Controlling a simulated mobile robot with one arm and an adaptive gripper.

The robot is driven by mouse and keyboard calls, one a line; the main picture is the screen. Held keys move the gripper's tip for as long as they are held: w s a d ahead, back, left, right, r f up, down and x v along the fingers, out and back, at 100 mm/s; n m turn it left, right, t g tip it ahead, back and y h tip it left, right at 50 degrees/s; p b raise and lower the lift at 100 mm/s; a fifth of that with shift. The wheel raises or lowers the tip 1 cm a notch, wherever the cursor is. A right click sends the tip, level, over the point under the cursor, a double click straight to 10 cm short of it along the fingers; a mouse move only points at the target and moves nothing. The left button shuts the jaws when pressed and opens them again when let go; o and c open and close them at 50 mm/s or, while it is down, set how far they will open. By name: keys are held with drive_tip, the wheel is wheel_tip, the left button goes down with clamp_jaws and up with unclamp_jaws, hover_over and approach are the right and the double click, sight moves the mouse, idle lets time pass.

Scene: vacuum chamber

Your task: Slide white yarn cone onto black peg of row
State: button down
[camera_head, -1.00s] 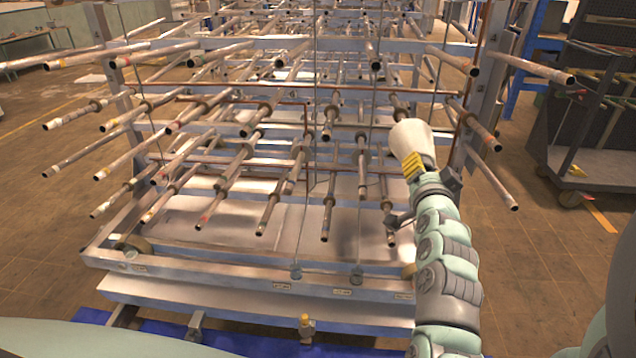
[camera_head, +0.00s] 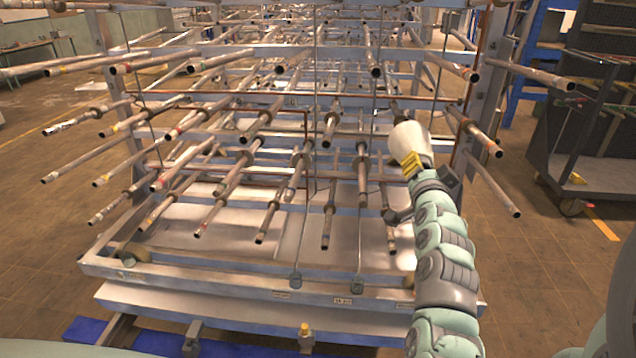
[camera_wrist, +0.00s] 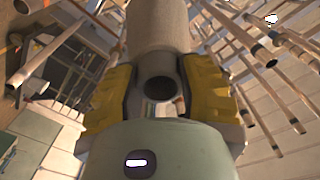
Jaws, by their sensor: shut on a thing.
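My gripper (camera_head: 411,166) is shut on a white yarn cone (camera_head: 408,142) and holds it in the air in front of the right part of the rack. In the wrist view the two yellow fingers of my gripper (camera_wrist: 158,95) press on both sides of the cone (camera_wrist: 160,30), whose open hollow end faces the camera. In the head view the cone hides part of a peg behind it; I cannot tell whether the two touch. Rows of long metal pegs (camera_head: 330,125) stick out toward me, tilted, several with dark collars. Which one is the black peg I cannot tell.
A metal rack base (camera_head: 250,303) spans the front. Peg tips stand close to my arm, such as one at the right (camera_head: 487,140). A dark trolley (camera_head: 590,120) stands at the right. The floor (camera_head: 545,250) between is clear.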

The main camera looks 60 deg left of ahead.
drive_tip(key=shift+b+x, duration=0.3)
drive_tip(key=shift+x, duration=0.65)
drive_tip(key=shift+r, duration=0.2)
drive_tip(key=shift+f+b, duration=0.1)
drive_tip(key=shift+b, duration=0.65)
idle(0.9)
drive_tip(key=shift+w, duration=0.1)
drive_tip(key=shift+x, duration=0.8)
drive_tip(key=shift+w+a+f+b, duration=0.15)
drive_tip(key=shift+w+a+b, duration=0.15)
drive_tip(key=shift+a+b, duration=0.05)
drive_tip(key=shift+x, duration=1.15)
drive_tip(key=shift+a, duration=0.1)
